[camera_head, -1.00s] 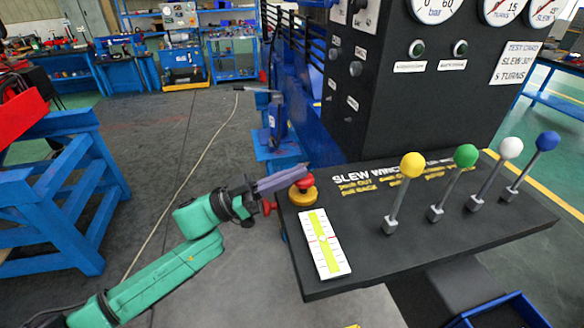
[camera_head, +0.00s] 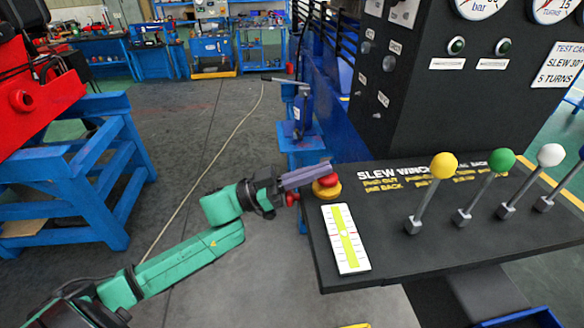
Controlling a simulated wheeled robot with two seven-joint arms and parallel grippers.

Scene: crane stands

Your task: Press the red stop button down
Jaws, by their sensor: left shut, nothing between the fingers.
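The red stop button (camera_head: 328,182) sits on a yellow round base (camera_head: 327,193) at the left corner of the dark control panel (camera_head: 400,262). My left gripper (camera_head: 329,168) comes in from the left with its greyish-purple fingers shut and empty. Its fingertips lie at the far upper edge of the red button in the picture and partly cover its top. I cannot tell whether they touch it or are just above or behind it. My right gripper is not in view.
A white and yellow-green scale card (camera_head: 346,240) lies on the panel in front of the button. Levers with yellow (camera_head: 444,165), green (camera_head: 502,160) and white (camera_head: 550,155) knobs stand to the right. A blue stand (camera_head: 303,125) is behind; a blue frame (camera_head: 75,180) is at left.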

